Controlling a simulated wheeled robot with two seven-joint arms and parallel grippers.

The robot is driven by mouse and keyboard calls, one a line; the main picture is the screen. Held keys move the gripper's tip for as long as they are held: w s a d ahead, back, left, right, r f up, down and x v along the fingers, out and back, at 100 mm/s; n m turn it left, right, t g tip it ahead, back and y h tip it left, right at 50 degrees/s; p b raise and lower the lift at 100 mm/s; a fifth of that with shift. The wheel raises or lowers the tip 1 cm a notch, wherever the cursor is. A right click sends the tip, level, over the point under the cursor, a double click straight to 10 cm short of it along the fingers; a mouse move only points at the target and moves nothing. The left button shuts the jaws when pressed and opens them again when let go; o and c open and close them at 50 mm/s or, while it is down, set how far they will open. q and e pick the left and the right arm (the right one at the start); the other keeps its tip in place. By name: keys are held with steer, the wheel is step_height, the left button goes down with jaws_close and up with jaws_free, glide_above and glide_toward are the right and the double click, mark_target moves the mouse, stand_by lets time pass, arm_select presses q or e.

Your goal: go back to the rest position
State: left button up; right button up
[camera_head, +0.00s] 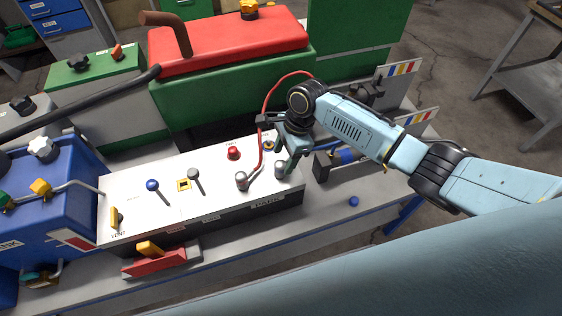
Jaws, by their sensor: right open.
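My right arm comes in from the right. My right gripper (287,157) is open above the right end of a white control panel (215,200), close to a grey cylindrical knob (281,168). I cannot tell whether it touches this knob. A second grey knob (241,180) with a red cable stands just left of it. The panel also bears a red button (233,152), a blue-topped lever (153,185) and a grey-topped lever (193,174). My left gripper is not in view.
A green tank with a red lid (230,45) stands behind the panel. A blue tank (50,200) stands at the left. A red block with a yellow handle (160,258) sits on the bench in front. A grey table (530,75) is at the far right, with open floor before it.

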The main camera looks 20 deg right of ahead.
steer(key=v, duration=0.9)
steer(key=s+a+f+n+t, duration=0.1)
steer(key=s+a+f+n, duration=0.15)
steer(key=s+n, duration=0.3)
steer(key=s+a+f+n+t, duration=0.1)
steer(key=s+f+n, duration=0.25)
steer(key=s, duration=0.25)
steer(key=s+d+r+n+t+h, duration=0.1)
steer(key=s+d+n, duration=0.35)
steer(key=s, duration=0.25)
steer(key=s+d+r+n+t+h, duration=0.1)
steer(key=s+d+r+n+h, duration=0.1)
steer(key=s+d+n, duration=0.4)
step_height(320, 180, down, 30)
steer(key=s+a+g+b, duration=0.1)
steer(key=s+a+b, duration=0.1)
steer(key=b, duration=0.3)
steer(key=s+d+f+g+b, duration=0.1)
steer(key=s+f+b, duration=0.4)
steer(key=s+f, duration=1.2)
step_height(320, 180, down, 4)
steer(key=shift+d+g+b, duration=0.3)
steer(key=shift+d+b, duration=0.1)
steer(key=shift+d, duration=0.5)
